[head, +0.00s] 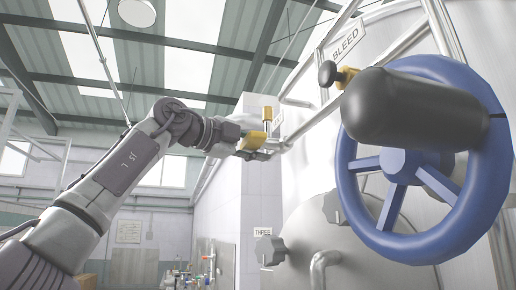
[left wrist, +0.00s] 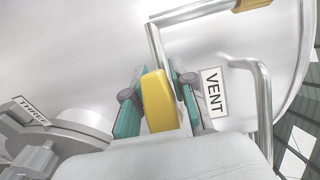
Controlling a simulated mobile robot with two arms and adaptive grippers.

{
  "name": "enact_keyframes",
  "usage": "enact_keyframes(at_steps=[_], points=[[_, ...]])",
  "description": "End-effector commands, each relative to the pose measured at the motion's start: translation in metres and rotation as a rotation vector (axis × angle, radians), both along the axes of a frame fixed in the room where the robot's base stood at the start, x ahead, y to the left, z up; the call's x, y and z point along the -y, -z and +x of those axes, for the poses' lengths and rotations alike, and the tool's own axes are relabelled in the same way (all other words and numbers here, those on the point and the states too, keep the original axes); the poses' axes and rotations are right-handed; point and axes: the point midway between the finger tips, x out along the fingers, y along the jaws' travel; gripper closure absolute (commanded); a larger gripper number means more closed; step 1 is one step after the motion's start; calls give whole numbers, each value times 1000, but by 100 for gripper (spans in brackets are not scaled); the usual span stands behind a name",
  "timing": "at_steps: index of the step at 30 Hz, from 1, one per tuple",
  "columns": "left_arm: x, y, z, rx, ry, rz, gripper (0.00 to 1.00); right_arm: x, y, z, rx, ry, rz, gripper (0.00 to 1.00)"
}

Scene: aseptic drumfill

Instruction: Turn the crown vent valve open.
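The yellow handle of the vent valve (left wrist: 160,100) stands between the teal finger pads of my left gripper (left wrist: 158,108) in the left wrist view. The pads look to be against both its sides. The VENT label (left wrist: 213,92) is just right of the fingers. In the head view my left gripper (head: 263,148) is at the pipe beside the vessel, with yellow valve parts (head: 267,114) at its fingers. The valve body is mostly hidden by the gripper. My right gripper is not in view.
A large blue handwheel (head: 392,205) with a thick dark knob (head: 415,108) fills the right of the head view. A BLEED label (head: 345,42) and a second yellow valve (head: 346,76) are above it. The vessel (left wrist: 75,55) has a THREE label (left wrist: 31,110). Pipes run close by.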

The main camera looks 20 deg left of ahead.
Motion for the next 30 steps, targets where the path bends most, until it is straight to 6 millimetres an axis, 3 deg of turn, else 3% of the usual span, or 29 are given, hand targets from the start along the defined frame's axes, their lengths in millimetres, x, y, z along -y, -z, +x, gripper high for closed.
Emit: enact_keyframes(at_steps=[3, 17, 30], points=[[0, 0, 0, 1, 0, 1, 54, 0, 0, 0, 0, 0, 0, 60], [-8, -1, -10, 4, 0, 3, 54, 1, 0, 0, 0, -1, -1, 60], [-55, -1, -80, 3, -2, 1, 54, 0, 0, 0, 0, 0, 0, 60]])
